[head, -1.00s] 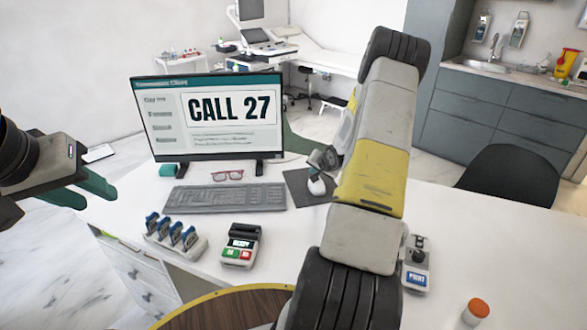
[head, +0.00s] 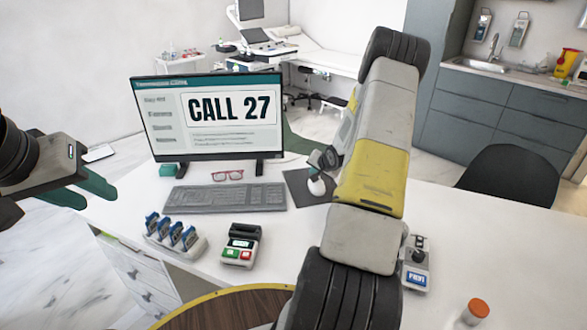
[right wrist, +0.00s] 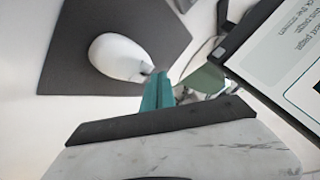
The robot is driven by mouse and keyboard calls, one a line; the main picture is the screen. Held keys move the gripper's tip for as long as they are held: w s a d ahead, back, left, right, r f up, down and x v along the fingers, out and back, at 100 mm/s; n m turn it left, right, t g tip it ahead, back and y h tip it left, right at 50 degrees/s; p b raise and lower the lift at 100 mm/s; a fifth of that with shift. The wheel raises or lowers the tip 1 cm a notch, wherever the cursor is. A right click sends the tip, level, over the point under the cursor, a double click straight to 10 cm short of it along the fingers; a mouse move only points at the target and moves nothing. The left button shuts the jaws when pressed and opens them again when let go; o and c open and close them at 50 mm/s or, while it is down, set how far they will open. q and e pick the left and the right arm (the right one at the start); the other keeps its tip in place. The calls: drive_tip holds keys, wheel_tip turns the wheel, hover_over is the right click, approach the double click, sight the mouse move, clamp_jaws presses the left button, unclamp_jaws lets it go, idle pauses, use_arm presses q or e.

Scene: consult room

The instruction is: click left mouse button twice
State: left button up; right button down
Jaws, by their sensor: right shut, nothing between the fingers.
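The white mouse (head: 316,187) lies on a dark mouse pad (head: 296,184) to the right of the keyboard. In the right wrist view the mouse (right wrist: 118,57) is seen from close up, on its pad (right wrist: 70,85). My right gripper (right wrist: 158,90) is shut and empty, its teal fingertips close to one end of the mouse; whether they touch it I cannot tell. In the head view my right arm hides most of that gripper. My left gripper (head: 97,198) is open and empty at the left, its teal fingers apart. The monitor (head: 215,118) reads "CALL 27".
The keyboard (head: 225,197), red glasses (head: 228,175), a stamp rack (head: 175,237), a keypad device (head: 241,245), a device with a blue label (head: 417,265) and an orange-capped bottle (head: 475,311) stand on the white desk. The desk's right part is mostly clear.

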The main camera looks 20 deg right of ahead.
drive_tip(key=shift+f, duration=0.1)
idle(0.3)
drive_tip(key=shift+f, duration=0.3)
drive_tip(key=shift+f, duration=0.3)
idle(0.5)
idle(0.3)
drive_tip(key=shift+r, duration=0.75)
drive_tip(key=shift+r, duration=2.5)
